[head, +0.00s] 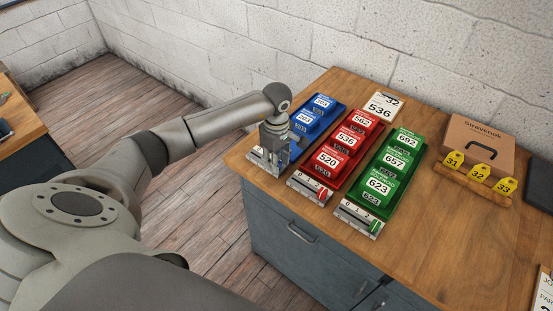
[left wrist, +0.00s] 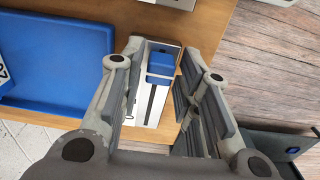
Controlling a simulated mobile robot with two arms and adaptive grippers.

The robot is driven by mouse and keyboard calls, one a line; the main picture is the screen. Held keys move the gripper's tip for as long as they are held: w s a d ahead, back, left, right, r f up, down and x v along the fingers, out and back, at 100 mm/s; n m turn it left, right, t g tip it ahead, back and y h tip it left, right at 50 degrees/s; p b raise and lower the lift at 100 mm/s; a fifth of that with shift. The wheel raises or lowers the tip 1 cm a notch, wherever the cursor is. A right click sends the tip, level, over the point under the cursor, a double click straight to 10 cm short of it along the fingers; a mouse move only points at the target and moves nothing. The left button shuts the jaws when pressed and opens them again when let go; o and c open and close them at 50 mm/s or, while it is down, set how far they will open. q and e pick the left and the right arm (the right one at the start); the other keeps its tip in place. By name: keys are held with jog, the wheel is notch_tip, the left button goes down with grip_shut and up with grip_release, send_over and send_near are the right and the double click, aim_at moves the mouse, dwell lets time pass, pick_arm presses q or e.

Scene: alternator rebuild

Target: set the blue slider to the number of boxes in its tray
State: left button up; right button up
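The blue tray (left wrist: 60,62) stands on the table; in the head view I see two labelled blue boxes, a far one (head: 321,102) and a nearer one (head: 304,119). Its near end is bare in the left wrist view. The blue slider's plate (head: 260,162) lies in front, partly hidden by my left gripper (head: 275,160). In the wrist view its blue knob (left wrist: 161,66) sits at the slot end nearer the red slider. My left gripper (left wrist: 163,58) is open, with a finger on either side of the knob and visible gaps.
To the right are a red tray (head: 327,183) with its slider (head: 308,186) and a green tray (head: 391,211) with its slider (head: 357,219), each with several labels. A cardboard box (head: 478,143) and yellow tags (head: 481,172) stand further right. The table's front edge is close.

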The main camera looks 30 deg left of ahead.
pick_arm(q)
grip_shut()
jog(key=shift+w+a+f+b, duration=0.1)
jog(key=shift+a+b, duration=1)
jog(key=shift+a, duration=0.45)
jog(key=shift+o, duration=2.1)
grip_release()
